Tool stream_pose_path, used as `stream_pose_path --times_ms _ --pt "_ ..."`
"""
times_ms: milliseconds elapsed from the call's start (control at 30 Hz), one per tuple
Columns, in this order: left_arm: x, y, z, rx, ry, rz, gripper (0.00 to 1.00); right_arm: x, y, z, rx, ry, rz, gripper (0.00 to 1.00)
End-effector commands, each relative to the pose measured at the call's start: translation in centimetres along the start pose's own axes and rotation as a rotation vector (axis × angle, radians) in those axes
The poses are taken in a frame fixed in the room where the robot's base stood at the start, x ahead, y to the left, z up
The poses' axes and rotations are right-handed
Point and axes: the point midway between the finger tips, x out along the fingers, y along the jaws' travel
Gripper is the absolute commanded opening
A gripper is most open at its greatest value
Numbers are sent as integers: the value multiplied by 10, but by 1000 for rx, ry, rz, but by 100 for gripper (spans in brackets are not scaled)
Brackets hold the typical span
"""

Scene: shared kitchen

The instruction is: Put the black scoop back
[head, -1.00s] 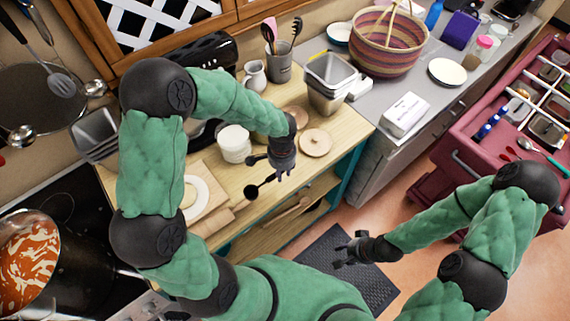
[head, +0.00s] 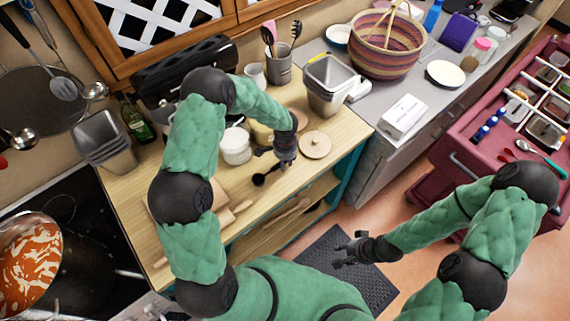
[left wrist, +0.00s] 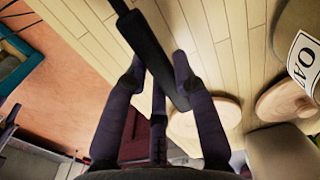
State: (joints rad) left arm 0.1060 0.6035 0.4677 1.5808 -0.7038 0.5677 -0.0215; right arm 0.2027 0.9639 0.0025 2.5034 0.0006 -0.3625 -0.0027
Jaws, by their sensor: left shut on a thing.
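The black scoop (head: 260,179) is held by my left gripper (head: 284,163) over the front part of the wooden counter. Its bowl points left and toward the front edge. In the left wrist view, the black handle (left wrist: 146,45) runs between the fingers of the left gripper (left wrist: 157,75), which is shut on it. A white canister (head: 236,146) stands just left of the gripper, partly behind my arm. A round wooden lid (head: 316,144) lies to the right of the gripper. My right gripper (head: 350,250) is empty, with fingers spread, above the dark floor mat.
Metal containers (head: 327,84) and a grey utensil crock (head: 279,68) stand behind the gripper. A rolling pin (head: 236,212) lies near the counter's front left. A pot (head: 35,255) of red food is at far left. In the wrist view, a labelled canister (left wrist: 300,45) is at right.

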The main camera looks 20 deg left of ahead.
Motion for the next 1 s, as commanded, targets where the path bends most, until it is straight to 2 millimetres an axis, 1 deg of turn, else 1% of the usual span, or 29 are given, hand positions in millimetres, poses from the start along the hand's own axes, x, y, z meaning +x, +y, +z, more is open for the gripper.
stream_pose_path --times_ms 33,133,433,567,600,667,700,1000 --pt "7 1 1 1 -2 2 0 -2 -1 0 0 0 0 40" --pt "16 1 0 1 -2 1 0 -3 -1 0 0 0 0 40" --pt "18 1 0 1 0 0 0 -2 -1 0 0 0 0 40" --pt "22 1 0 1 0 0 0 1 0 0 0 0 0 40" --pt "22 1 0 1 0 0 30 2 0 0 0 0 0 40" --pt "21 1 0 1 0 0 47 1 0 0 0 0 0 40" --pt "21 1 0 1 0 0 50 1 0 0 0 0 0 40" --pt "20 1 0 1 0 0 50 0 0 0 0 0 0 40"
